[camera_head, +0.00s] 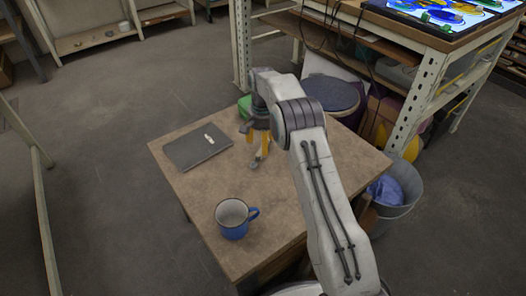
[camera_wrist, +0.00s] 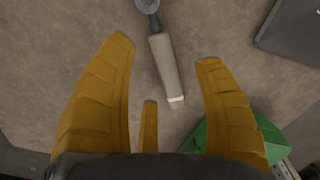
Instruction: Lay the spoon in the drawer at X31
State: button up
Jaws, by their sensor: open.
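The spoon (camera_wrist: 165,68) lies on the brown table top, with a grey bowl at the top edge of the wrist view and a pale handle with a light band near its end. In the head view a small part of the spoon (camera_head: 255,163) shows just below my fingers. My gripper (camera_head: 257,138) points down over the table. In the wrist view my gripper (camera_wrist: 165,49) is open, its yellow fingers on either side of the handle and apart from it. No drawer marked X31 can be made out.
A dark flat slab (camera_head: 190,152) with a small pale object (camera_head: 209,139) on it lies left of my gripper. A blue mug (camera_head: 233,220) stands at the table's front. A green object (camera_head: 245,106) sits at the far edge. A grey bucket (camera_head: 406,195) stands right of the table.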

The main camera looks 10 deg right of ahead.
notch_tip(320, 180, down, 4)
jog(key=shift+f+b, duration=0.15)
jog(key=shift+b, duration=0.7)
jog(key=shift+c, duration=0.3)
grip_shut()
